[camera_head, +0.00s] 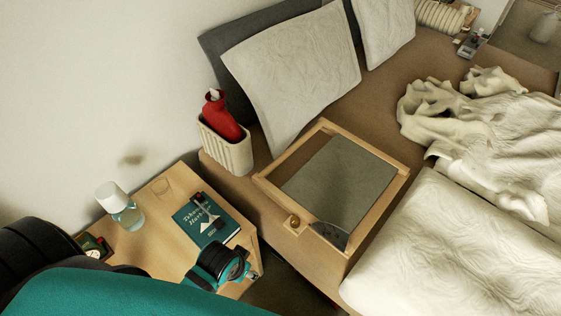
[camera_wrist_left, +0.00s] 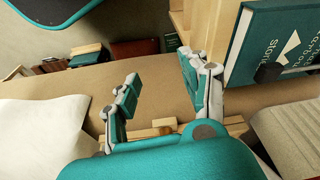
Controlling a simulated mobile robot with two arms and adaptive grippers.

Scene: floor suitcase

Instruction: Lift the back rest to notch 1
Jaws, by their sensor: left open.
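The back rest is a wooden frame (camera_head: 263,184) with a grey panel (camera_head: 338,178). It lies low on the brown bed, in front of the leaning pillow in the head view. A light wooden bar (camera_wrist_left: 152,131), perhaps part of this frame, shows behind my left gripper's finger bases in the wrist view. My left gripper (camera_wrist_left: 160,72) is open, with nothing between its fingers. In the head view its teal and black end is over the bedside table, apart from the frame. My right gripper is not in view.
The bedside table (camera_head: 160,226) holds a teal book (camera_head: 206,222), a white-capped bottle (camera_head: 119,203) and a small clock (camera_head: 93,246). Pillows and rumpled bedding (camera_head: 485,150) surround the frame.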

